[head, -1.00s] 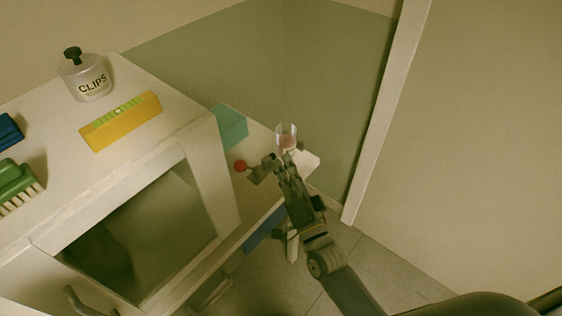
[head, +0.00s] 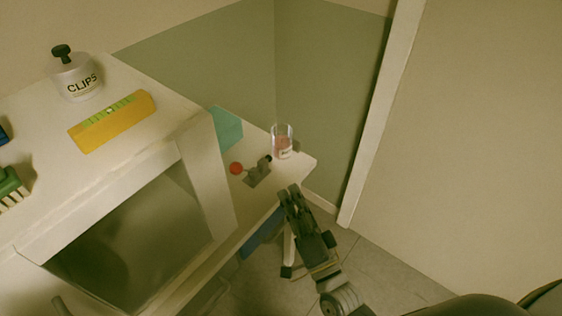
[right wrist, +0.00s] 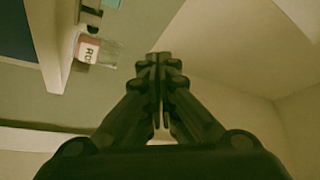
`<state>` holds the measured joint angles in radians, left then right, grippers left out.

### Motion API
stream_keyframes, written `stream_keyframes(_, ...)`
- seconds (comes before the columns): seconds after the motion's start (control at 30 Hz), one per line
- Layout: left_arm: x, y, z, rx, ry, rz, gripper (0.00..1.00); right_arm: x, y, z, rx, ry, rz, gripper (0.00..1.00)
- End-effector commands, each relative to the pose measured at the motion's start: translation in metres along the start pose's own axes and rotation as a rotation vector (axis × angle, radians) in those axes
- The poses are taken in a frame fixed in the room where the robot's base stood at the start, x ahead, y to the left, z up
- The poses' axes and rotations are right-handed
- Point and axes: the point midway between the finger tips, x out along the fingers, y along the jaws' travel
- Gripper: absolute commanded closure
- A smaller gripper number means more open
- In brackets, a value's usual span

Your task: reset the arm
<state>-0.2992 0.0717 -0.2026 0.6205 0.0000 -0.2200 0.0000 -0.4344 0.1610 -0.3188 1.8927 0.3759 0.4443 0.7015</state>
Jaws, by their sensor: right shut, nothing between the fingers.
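My right gripper (head: 288,190) is shut and empty in the head view, over the floor just off the table's front edge. In the right wrist view its fingers (right wrist: 160,62) meet with nothing between them. A clear glass with pinkish contents and a label (head: 283,143) stands upright near the far end of the low white table (head: 304,162), apart from the gripper. It also shows in the right wrist view (right wrist: 97,50). My left gripper is not in view.
A dark small device (head: 258,172) and a red ball (head: 236,168) are beside the glass, with a teal box (head: 226,128) behind. Open floor (head: 375,272) lies right.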

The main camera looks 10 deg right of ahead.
Motion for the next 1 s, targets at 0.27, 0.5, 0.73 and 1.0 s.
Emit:
stream_keyframes(0.27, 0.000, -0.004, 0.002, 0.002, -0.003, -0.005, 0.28, 0.001, 0.001, 0.004, -0.022, -0.027, 0.018, 1.00)
stream_keyframes(0.5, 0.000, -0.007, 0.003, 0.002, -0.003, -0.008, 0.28, -0.005, 0.021, 0.033, -0.223, -0.265, 0.179, 1.00)
stream_keyframes(0.73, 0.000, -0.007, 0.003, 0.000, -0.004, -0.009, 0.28, -0.041, 0.052, 0.049, -0.479, -0.573, 0.378, 1.00)
stream_keyframes(1.0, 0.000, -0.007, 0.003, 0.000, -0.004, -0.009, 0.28, -0.116, 0.081, 0.035, -0.727, -0.943, 0.613, 1.00)
